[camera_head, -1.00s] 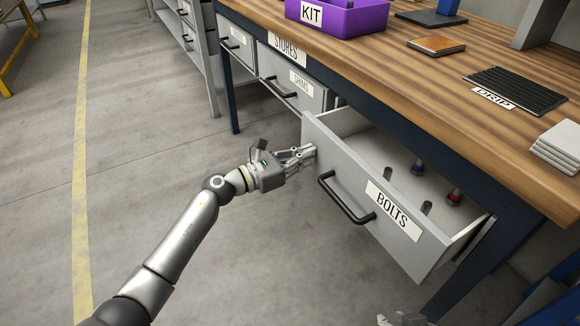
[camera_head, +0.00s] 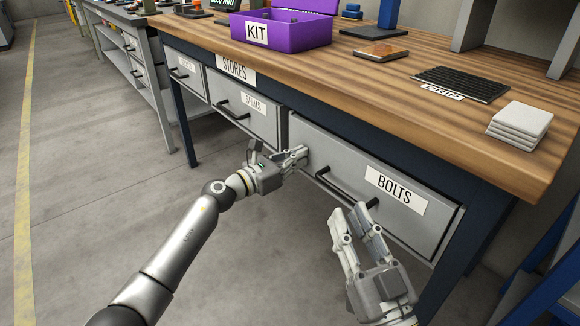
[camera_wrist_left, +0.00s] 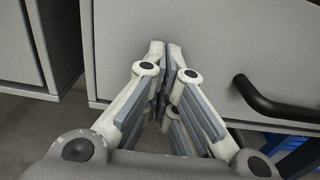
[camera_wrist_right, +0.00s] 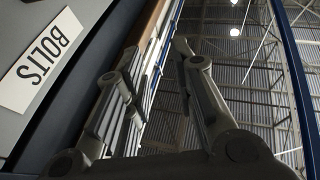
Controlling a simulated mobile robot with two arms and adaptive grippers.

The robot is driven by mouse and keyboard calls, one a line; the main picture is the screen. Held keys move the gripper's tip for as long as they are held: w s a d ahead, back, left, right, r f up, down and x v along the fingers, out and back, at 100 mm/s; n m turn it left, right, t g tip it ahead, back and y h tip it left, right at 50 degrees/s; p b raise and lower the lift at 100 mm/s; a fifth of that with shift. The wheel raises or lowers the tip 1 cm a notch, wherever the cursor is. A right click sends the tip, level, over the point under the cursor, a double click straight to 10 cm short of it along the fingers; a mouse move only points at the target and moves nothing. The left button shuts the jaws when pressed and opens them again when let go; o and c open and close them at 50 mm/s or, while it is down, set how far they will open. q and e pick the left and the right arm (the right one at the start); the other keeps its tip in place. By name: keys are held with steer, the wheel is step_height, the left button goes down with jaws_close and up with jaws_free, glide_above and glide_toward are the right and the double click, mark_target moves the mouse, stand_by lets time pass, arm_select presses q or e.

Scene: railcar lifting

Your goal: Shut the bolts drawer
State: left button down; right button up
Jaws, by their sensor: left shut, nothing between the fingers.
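The bolts drawer (camera_head: 345,165) has a grey front with a BOLTS label and a dark bar handle (camera_head: 346,187). Its front sits about flush with the bench frame, and its inside no longer shows. My left gripper (camera_head: 304,153) is shut and empty, its fingertips at the left part of the drawer front, left of the handle. In the left wrist view the fingertips (camera_wrist_left: 165,50) touch or nearly touch the grey front. My right gripper (camera_head: 350,211) is open and empty in front of the drawer, below the label; the label (camera_wrist_right: 40,62) shows in the right wrist view.
The shims drawer (camera_head: 243,110) is closed to the left. A purple kit box (camera_head: 283,32), a drip mat (camera_head: 460,84) and pale stacked plates (camera_head: 520,124) are on the bench top (camera_head: 390,90). The floor (camera_head: 100,190) at left is clear.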

arm_select(q)
steer(key=shift+w+d+r, duration=0.25)
steer(key=shift+r, duration=0.05)
arm_select(e)
steer(key=r, duration=0.1)
steer(key=s+r+t, duration=0.1)
steer(key=r+t, duration=0.1)
steer(key=shift+s+a, duration=0.2)
steer(key=shift+s, duration=0.1)
